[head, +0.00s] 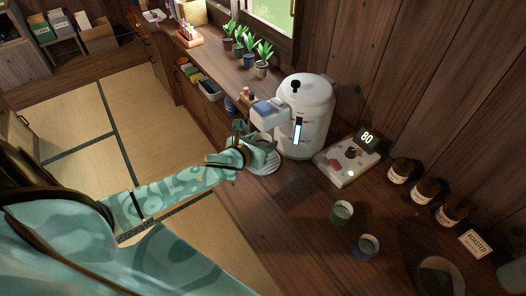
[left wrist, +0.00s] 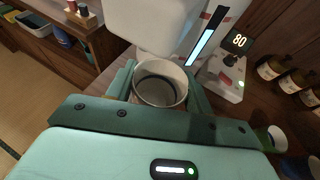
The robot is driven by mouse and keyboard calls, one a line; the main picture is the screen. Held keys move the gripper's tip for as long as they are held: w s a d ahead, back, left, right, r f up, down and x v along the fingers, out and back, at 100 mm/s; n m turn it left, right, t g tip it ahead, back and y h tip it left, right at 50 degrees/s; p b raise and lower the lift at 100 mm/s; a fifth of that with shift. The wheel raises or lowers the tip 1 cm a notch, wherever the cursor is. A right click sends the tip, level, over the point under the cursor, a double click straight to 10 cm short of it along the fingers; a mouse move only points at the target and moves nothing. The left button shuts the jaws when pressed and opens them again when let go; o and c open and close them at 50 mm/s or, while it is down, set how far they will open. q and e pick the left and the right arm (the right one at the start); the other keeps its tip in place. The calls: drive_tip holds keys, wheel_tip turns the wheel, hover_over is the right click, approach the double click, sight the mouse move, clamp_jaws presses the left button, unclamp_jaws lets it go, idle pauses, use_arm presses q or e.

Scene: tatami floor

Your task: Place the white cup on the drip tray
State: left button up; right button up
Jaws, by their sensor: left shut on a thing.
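The white cup (left wrist: 160,78) is upright and empty in the left wrist view, between the two green fingers of my left gripper (head: 258,150). My left gripper is shut on the cup. In the head view the cup is mostly hidden by the gripper. The round, ribbed white drip tray (head: 264,169) sits at the foot of the white dispenser (head: 305,115), partly covered by my gripper. The cup is over the tray, under the spout; I cannot tell whether it touches the tray. In the left wrist view the tray is hidden. My right gripper is not in view.
A scale with an "80" display (head: 347,163) stands right of the dispenser. A green cup (head: 341,214) and a blue cup (head: 365,247) stand nearer on the counter. Brown jars (head: 401,171) line the wall. Potted plants (head: 262,68) stand behind. The counter's front middle is clear.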

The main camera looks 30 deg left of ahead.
sight(263, 143)
use_arm(q)
drive_tip(key=w+f+b, duration=0.1)
drive_tip(key=f, duration=0.1)
drive_tip(key=w+a+f+b, duration=0.1)
drive_tip(key=w+a+f, duration=0.1)
drive_tip(key=w+f, duration=0.1)
drive_tip(key=shift+a+f+b, duration=0.1)
drive_tip(key=shift+f+b, duration=0.25)
drive_tip(key=shift+b, duration=0.05)
drive_tip(key=shift+w+f+b, duration=0.1)
drive_tip(key=shift+f+b, duration=0.6)
drive_tip(key=shift+f, duration=0.9)
drive_tip(key=shift+f, duration=0.1)
drive_tip(key=o, duration=1)
drive_tip(key=shift+s+r, duration=0.2)
drive_tip(key=shift+s, duration=0.05)
drive_tip(key=p+v, duration=0.3)
drive_tip(key=v, duration=0.8)
drive_tip(key=shift+s, duration=0.25)
